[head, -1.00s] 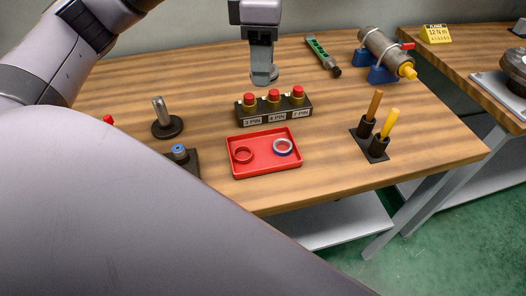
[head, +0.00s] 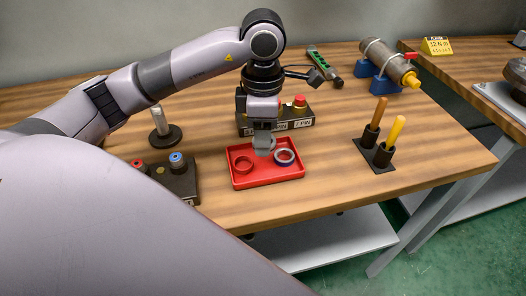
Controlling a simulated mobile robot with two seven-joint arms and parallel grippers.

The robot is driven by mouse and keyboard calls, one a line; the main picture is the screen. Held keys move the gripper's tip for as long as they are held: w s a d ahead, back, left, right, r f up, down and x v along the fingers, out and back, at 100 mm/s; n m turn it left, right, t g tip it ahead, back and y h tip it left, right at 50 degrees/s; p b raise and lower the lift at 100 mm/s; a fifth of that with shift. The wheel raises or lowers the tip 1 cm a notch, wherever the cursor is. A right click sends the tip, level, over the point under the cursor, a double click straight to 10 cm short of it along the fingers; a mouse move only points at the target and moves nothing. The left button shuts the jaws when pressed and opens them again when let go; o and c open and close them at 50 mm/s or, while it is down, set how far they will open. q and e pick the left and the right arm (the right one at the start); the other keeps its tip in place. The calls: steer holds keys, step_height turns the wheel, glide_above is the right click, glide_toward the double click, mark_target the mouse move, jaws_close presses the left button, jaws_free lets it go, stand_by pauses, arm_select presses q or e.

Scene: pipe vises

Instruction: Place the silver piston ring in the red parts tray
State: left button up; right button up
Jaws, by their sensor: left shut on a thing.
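The red parts tray (head: 265,181) lies on the wooden bench in the middle of the head view. My left gripper (head: 264,149) points down over the tray's back part, between two rings. It is shut on the silver piston ring (head: 271,145), which is mostly hidden by the fingers. Whether the ring touches the tray floor cannot be told. In the tray, a red ring (head: 243,165) lies on the left and a blue ring with a pale, shiny top (head: 285,158) on the right. My right gripper is not in view.
A connector block (head: 290,122) with red-topped plugs stands just behind the tray. A black block with red and blue buttons (head: 178,178) is at left, near a metal post (head: 159,124). A holder with orange and yellow handles (head: 376,153) stands at right.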

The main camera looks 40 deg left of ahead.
mark_target(263, 163)
arm_select(q)
step_height(263, 163, down, 5)
steer(key=shift+r, duration=0.15)
steer(key=shift+c, duration=0.5)
steer(key=shift+s+f, duration=0.15)
steer(key=shift+f, duration=0.05)
steer(key=shift+c, duration=1)
steer(key=o, duration=1.3)
steer(key=shift+f, duration=0.1)
steer(key=shift+o, duration=0.2)
step_height(263, 163, up, 12)
steer(key=shift+r, duration=0.2)
